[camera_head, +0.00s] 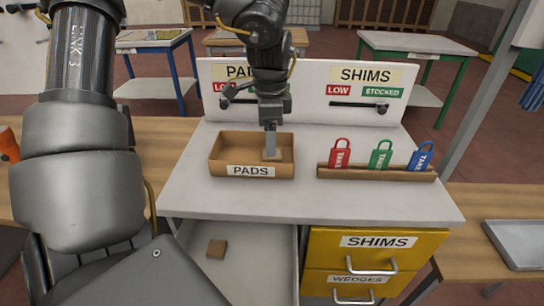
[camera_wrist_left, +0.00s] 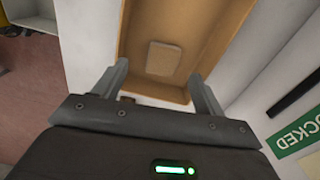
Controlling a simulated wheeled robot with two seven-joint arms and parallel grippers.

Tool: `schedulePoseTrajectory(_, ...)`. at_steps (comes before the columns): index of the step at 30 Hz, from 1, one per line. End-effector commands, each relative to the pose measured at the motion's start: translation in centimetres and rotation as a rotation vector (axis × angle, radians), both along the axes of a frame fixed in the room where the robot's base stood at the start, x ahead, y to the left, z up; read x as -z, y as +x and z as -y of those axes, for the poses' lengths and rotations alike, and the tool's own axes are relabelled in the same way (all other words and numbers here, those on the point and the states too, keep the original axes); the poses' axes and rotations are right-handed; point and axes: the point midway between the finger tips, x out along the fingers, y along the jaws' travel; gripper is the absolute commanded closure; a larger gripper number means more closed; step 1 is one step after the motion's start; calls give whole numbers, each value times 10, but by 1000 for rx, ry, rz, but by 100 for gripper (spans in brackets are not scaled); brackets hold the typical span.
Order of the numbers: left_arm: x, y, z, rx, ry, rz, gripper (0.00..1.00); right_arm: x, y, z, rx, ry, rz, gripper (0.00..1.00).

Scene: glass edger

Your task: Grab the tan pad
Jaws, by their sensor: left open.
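A tan pad (camera_head: 279,155) lies in the open wooden tray (camera_head: 226,169) labelled PADS, towards its right side. In the left wrist view the pad (camera_wrist_left: 163,59) lies flat on the tray floor, beyond the fingertips. My left gripper (camera_head: 270,153) points down over the tray, and its fingers hide part of the pad in the head view. In the left wrist view the gripper (camera_wrist_left: 158,71) is open with nothing between its fingers. My right gripper is not in view.
A rack (camera_head: 375,173) with red, green and blue tags stands to the right of the tray. A white back panel (camera_head: 310,97) with PADS and SHIMS signs rises behind. Yellow drawers (camera_head: 340,257) are shut at the lower right. The worktop's front is clear.

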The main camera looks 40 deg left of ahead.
Motion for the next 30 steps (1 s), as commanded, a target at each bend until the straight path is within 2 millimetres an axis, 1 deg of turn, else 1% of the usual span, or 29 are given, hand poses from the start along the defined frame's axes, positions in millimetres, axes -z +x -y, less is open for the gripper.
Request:
schedulePoseTrajectory(1,5,1,1,1,-2,-6,29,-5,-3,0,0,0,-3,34)
schedulePoseTrajectory(4,19,5,2,1,-1,-8,29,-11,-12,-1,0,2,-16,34)
schedulePoseTrajectory(7,34,6,2,1,-2,-6,29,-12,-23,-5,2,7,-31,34)
schedulePoseTrajectory(9,41,6,2,2,-1,-6,29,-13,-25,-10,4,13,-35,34)
schedulePoseTrajectory(13,47,6,2,1,-1,-2,29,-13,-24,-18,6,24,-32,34)
schedulePoseTrajectory(18,47,7,2,1,-1,-1,29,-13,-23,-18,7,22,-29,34)
schedulePoseTrajectory(20,47,7,2,1,-1,-1,36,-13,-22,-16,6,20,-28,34)
schedulePoseTrajectory(27,47,7,2,1,-1,-1,67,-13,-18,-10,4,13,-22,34)
schedulePoseTrajectory(29,47,7,2,1,-1,-1,75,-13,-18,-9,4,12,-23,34)
schedulePoseTrajectory(30,47,7,2,1,-1,-1,77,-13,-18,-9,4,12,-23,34)
